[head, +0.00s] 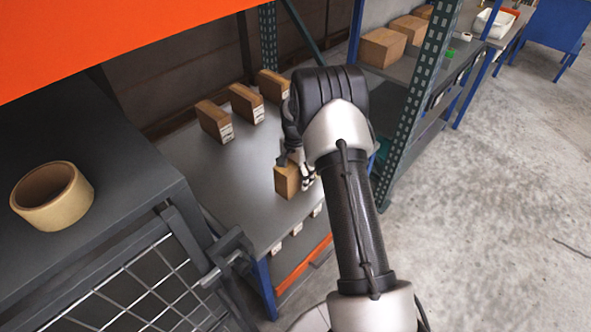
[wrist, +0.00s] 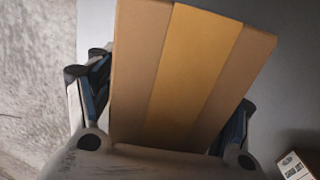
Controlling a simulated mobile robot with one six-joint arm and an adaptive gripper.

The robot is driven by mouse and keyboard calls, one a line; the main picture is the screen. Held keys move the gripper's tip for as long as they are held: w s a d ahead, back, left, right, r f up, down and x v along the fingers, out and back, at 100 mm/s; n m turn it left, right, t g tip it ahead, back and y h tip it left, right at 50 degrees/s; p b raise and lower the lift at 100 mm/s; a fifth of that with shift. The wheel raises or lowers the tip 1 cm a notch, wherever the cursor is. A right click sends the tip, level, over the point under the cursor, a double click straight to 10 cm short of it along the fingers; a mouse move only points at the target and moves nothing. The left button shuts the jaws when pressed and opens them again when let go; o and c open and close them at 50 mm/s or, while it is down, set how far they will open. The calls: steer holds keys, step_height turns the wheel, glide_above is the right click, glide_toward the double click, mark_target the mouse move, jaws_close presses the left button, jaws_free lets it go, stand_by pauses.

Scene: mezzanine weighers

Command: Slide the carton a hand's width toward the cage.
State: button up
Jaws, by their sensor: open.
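The carton (head: 286,181) is a small brown box on the grey shelf, near its front edge. In the wrist view the carton (wrist: 170,75) fills the middle, with a lighter tape strip along it. My gripper (head: 297,168) is down at the carton. Its fingers stand on either side of the carton in the wrist view (wrist: 165,105), open; whether they touch it I cannot tell. My arm hides part of the carton in the head view. The cage (head: 150,285), with wire mesh and a dark top, stands at the lower left, left of the carton.
Three more cartons (head: 246,102) stand in a row at the back of the shelf (head: 215,180). Bare shelf lies between the carton and the cage. A tape roll (head: 52,197) lies on the cage's top. A green upright (head: 412,100) stands right of my arm. An orange beam (head: 110,30) crosses above.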

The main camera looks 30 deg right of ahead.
steer(key=shift+c, duration=0.3)
steer(key=c, duration=1.4)
steer(key=shift+a, duration=0.1)
